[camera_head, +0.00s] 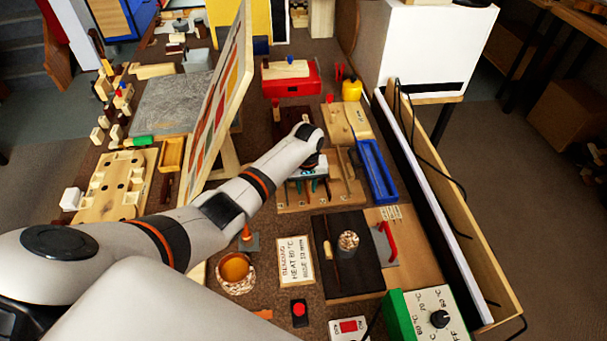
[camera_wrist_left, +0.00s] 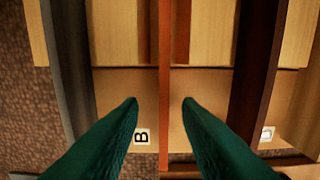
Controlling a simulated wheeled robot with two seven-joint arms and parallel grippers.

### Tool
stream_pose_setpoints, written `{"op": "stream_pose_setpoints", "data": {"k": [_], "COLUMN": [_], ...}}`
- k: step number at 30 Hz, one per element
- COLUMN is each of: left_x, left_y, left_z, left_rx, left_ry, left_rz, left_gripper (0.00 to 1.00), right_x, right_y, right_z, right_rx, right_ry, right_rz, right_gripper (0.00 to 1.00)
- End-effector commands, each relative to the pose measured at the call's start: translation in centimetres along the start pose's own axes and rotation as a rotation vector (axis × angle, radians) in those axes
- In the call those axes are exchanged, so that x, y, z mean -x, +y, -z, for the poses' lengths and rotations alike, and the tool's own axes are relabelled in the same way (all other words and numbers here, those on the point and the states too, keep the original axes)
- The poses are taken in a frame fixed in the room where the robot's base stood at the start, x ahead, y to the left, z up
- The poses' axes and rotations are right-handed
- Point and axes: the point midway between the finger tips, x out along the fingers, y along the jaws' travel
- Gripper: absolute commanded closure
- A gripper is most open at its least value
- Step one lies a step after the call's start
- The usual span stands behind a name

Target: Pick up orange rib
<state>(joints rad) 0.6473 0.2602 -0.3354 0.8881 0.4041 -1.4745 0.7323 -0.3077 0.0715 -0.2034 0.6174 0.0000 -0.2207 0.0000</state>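The orange rib (camera_wrist_left: 165,70) shows in the left wrist view as a thin orange-brown strip running up the middle, on edge in a light wooden rack (camera_wrist_left: 215,50). My left gripper (camera_wrist_left: 162,101) is open, with one green finger on each side of the strip and a gap to both. In the head view my left gripper (camera_head: 307,186) is low over the rack (camera_head: 345,194) and hides much of its left part, and I cannot make out the orange rib there. My right gripper is not in view.
A grey strip (camera_wrist_left: 62,70) and a dark brown strip (camera_wrist_left: 262,70) stand on either side. A blue tray (camera_head: 377,170) lies right of the rack, and a black board (camera_head: 345,275) in front. A tilted panel (camera_head: 222,95) rises left of my forearm.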

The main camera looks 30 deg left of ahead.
Motion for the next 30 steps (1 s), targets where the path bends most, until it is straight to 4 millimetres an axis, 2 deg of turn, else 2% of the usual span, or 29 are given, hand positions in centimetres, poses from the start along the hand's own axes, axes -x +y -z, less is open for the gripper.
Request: {"op": "stream_pose_setpoints", "data": {"k": [4,9,10,19,22,26,30], "left_x": [0.1,0.1,0.1,0.1,0.7,2.6,5.5], "left_y": [-0.1,-0.1,-0.1,-0.1,-0.1,-0.1,-0.1], "left_z": [0.0,0.0,0.0,0.0,-0.1,-0.1,-0.1], "left_rx": [-0.001,-0.001,-0.001,-0.001,-0.001,-0.002,-0.002], "left_ry": [0.0,0.0,0.0,0.0,-0.002,-0.004,-0.005], "left_rz": [0.001,0.001,0.001,0.001,0.003,0.004,0.004], "left_gripper": [0.69,0.97,1.0,1.0,1.0,1.0,1.0], "right_x": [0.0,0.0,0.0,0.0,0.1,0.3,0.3], "right_y": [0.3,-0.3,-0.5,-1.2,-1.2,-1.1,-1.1], "right_z": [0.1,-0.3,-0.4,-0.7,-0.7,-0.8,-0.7], "right_rx": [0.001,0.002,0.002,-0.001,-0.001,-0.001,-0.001], "right_ry": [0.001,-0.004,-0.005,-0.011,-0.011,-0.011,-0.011], "right_rz": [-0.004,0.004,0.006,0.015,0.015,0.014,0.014], "right_gripper": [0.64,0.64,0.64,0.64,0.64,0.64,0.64]}}
